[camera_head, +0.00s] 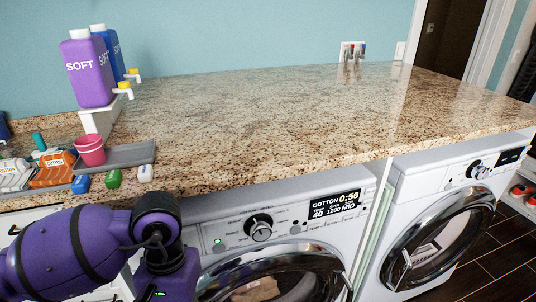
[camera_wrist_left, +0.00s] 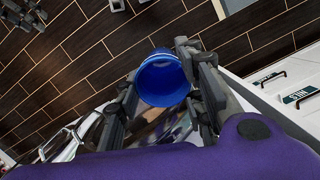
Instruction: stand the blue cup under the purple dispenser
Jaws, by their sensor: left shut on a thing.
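The blue cup (camera_wrist_left: 164,78) is between the fingers of my left gripper (camera_wrist_left: 160,95) in the left wrist view, with its open mouth towards the camera. The gripper is shut on it, above the floor and in front of the washers. The head view shows my left arm low at the left, but its gripper and the cup are out of that picture. The purple dispenser (camera_head: 88,72), marked SOFT, stands on a white riser (camera_head: 99,121) at the counter's left. My right gripper is in neither view.
A pink cup (camera_head: 90,149) stands on a grey tray (camera_head: 128,155) below the purple dispenser. A blue dispenser (camera_head: 107,45) is behind it. Packets (camera_head: 54,169) lie to the left. The granite counter (camera_head: 270,110) is clear to the right, above two washers (camera_head: 265,240).

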